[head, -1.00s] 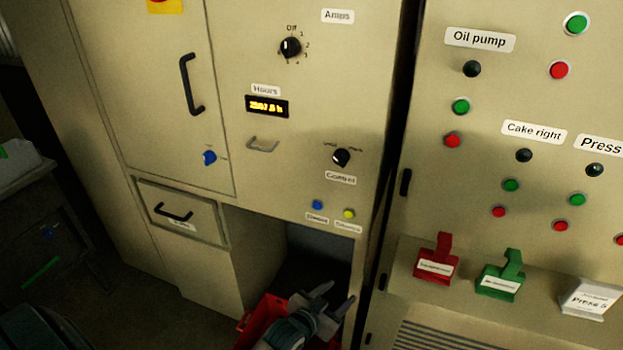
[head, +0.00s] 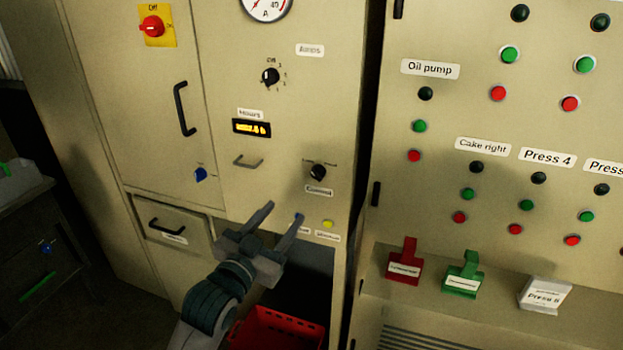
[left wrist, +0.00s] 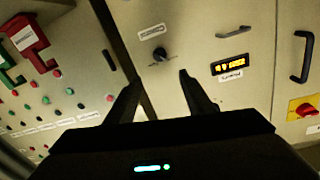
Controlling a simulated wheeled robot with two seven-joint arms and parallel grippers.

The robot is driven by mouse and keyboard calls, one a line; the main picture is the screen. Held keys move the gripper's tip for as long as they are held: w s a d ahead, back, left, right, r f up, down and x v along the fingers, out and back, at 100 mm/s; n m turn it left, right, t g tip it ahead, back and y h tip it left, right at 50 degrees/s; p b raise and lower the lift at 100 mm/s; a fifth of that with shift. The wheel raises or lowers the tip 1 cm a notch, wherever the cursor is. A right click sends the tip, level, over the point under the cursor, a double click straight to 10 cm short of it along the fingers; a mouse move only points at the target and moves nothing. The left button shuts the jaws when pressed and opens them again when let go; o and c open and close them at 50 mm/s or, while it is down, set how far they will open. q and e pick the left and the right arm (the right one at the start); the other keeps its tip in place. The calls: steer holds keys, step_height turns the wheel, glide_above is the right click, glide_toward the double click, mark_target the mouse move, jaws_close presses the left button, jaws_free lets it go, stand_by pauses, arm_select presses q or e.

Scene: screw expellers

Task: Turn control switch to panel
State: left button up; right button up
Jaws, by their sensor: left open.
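The control switch (head: 318,172) is a black rotary knob on the beige cabinet, with a "Control" label (head: 318,191) below it and small position words above, too small to read surely. Which way its pointer faces is unclear. My left gripper (head: 283,212) is open and empty, below and left of the switch in the head view, apart from it. In the left wrist view, which looks upside down, the switch (left wrist: 160,55) appears just beyond the gap between the open fingers (left wrist: 158,77). My right gripper is not in view.
A small handle (head: 247,162) and the hours display (head: 252,128) lie left of the switch. A yellow button (head: 328,224) is below it. A red crate (head: 275,330) stands in the opening underneath. The button panel (head: 440,215) is to the right.

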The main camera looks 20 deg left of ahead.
mark_target(315, 176)
arm_select(q)
steer(key=w+p, duration=0.1)
steer(key=w, duration=0.4)
steer(key=w+d+p, duration=0.1)
steer(key=w, duration=0.5)
steer(key=w+d+p, duration=0.1)
steer(key=w+p, duration=0.1)
steer(key=w, duration=0.4)
steer(key=shift+w, duration=0.1)
steer(key=c, duration=1)
